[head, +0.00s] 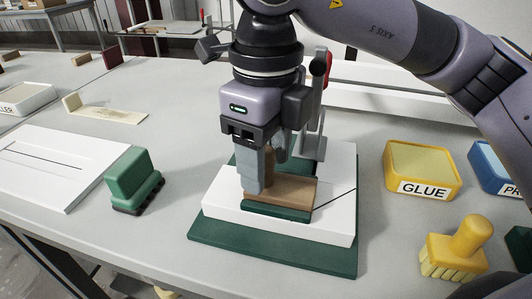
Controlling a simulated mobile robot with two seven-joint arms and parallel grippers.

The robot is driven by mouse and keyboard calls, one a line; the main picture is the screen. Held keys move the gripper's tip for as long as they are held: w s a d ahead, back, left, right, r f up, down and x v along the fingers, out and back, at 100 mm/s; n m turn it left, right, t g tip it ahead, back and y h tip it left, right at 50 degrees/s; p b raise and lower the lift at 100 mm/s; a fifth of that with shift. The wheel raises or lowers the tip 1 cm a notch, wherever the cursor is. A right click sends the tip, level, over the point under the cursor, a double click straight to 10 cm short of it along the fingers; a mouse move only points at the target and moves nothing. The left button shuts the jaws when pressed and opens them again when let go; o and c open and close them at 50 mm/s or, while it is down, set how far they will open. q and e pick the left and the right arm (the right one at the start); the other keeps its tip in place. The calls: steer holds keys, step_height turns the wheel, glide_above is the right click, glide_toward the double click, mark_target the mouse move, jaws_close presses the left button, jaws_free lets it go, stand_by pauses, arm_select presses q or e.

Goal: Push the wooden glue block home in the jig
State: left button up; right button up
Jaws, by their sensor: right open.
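The brown wooden glue block (294,190) lies on the white board (228,206) of the jig, behind a low green strip (275,211). The jig's green base (270,257) shows below the board. My right gripper (262,172) points down over the block's left part, its fingers open. The fingers hide that end of the block, and I cannot tell whether they touch it. A brown upright part shows between the fingers. A grey clamp with a red handle (327,68) stands behind the gripper. My left gripper is not in view.
A yellow GLUE box (422,168) and a blue box (497,168) stand right of the jig. A yellow brush (458,250) is at the front right. A green-handled brush (135,178) and a white panel (52,165) lie to the left. Bare table separates the jig from these things.

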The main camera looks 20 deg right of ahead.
steer(key=shift+r+p, duration=0.45)
steer(key=shift+r, duration=3.15)
